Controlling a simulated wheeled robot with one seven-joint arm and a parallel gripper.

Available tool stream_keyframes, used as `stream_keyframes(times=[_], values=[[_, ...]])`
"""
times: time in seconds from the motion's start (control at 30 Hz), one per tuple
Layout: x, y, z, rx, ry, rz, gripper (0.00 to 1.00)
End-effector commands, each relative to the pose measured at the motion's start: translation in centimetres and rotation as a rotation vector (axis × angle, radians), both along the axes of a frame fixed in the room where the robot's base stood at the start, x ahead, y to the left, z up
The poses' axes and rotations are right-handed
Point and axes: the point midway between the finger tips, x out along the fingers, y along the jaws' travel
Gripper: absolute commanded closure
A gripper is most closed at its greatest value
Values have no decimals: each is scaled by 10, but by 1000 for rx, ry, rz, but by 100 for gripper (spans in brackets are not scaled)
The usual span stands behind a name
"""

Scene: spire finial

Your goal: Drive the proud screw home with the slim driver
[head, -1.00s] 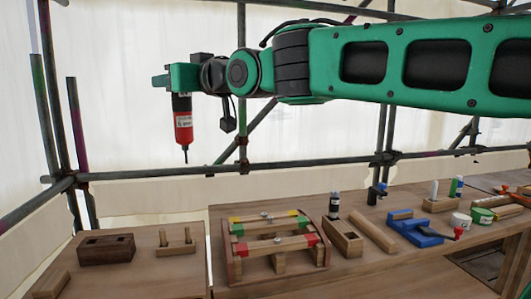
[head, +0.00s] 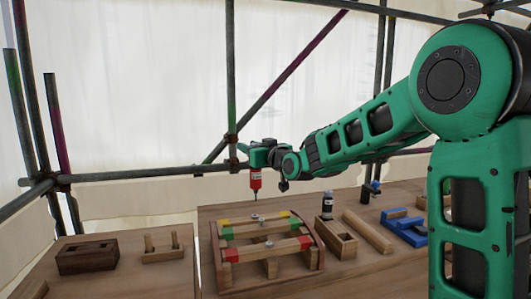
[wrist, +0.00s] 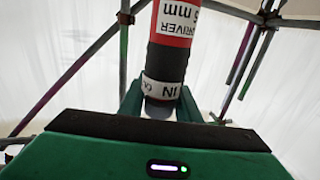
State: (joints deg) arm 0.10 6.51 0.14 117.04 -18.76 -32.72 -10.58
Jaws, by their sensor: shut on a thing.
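The driver (head: 255,181) is red and black with a thin dark shaft, and hangs upright, tip down. My gripper (head: 256,160) is shut on its upper part. In the wrist view the driver (wrist: 172,45) shows red, black and white bands, with "DRIVER" and "mm" printed on it; its tip is hidden there. In the head view the tip appears beside the far rail of a wooden frame (head: 310,262) with red, green and yellow rail ends. Pale screw heads show on the far rail (head: 266,213) and the near rail (head: 269,243). I cannot tell which is proud, or the tip's exact height.
A dark slotted block (head: 87,257) and a pegged block (head: 162,250) stand left of the frame. A wooden holder (head: 337,240) with an upright black-and-white item (head: 327,204), a wooden bar (head: 370,230) and a blue clamp-like tool (head: 403,226) stand right.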

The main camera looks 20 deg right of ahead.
Motion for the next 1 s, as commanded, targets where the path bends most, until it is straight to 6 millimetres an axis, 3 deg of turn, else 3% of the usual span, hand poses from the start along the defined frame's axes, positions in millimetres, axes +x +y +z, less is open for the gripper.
stream_keyframes(times=[0.2, 1.0], values=[[6, -14, -13, 4, -3, -18, 100], [6, -11, -44, 2, -1, -15, 100]])
